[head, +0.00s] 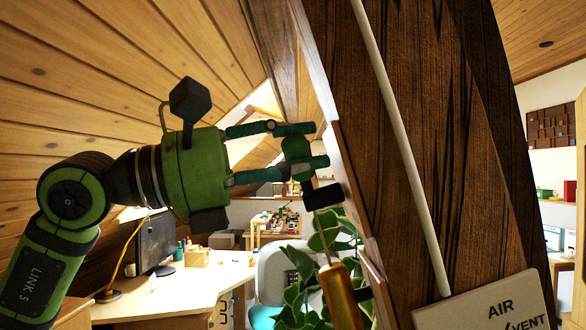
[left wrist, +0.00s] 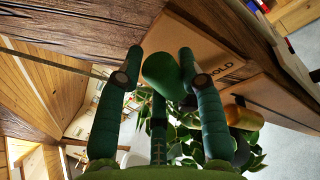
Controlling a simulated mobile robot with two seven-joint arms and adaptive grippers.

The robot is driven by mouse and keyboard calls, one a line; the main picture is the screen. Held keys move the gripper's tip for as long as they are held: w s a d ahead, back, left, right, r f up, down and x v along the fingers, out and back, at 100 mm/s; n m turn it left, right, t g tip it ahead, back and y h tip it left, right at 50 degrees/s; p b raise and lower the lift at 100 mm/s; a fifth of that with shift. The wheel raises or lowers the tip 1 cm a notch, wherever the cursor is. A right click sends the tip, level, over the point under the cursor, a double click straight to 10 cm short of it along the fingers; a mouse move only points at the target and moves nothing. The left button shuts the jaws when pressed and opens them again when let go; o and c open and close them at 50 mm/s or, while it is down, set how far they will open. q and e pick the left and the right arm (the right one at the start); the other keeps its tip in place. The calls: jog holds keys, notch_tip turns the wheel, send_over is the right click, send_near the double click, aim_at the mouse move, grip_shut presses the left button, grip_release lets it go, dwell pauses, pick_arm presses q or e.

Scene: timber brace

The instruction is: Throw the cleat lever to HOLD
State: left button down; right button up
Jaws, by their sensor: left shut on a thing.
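My left gripper (head: 311,146) reaches in from the left to the edge of the dark timber. Its fingers are shut on a green rounded knob (head: 297,147), which I take to be the cleat lever's grip. In the left wrist view the knob (left wrist: 160,72) sits between the two fingertips. A tan plate (left wrist: 190,45) lies beyond it, with the word HOLD to the right of the knob. The lever's shaft and pivot are hidden, so I cannot tell its exact setting. My right gripper is not in view.
The dark timber (head: 400,60) stands close on the right, with a pale rod (head: 400,130) along it and an AIR VENT sign (head: 490,308) below. A brass cylinder (head: 340,297) hangs below my gripper. A leafy plant (head: 300,280) and a desk (head: 180,285) stand behind.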

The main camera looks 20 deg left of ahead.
pick_arm(q)
jog(key=shift+s+m, duration=0.2)
jog(key=shift+m, duration=0.1)
dwell(0.4)
jog(key=c, duration=0.8)
grip_release()
jog(key=shift+o, duration=0.2)
jog(key=shift+w+d, duration=0.1)
jog(key=shift+d, duration=0.1)
jog(key=v, duration=1.2)
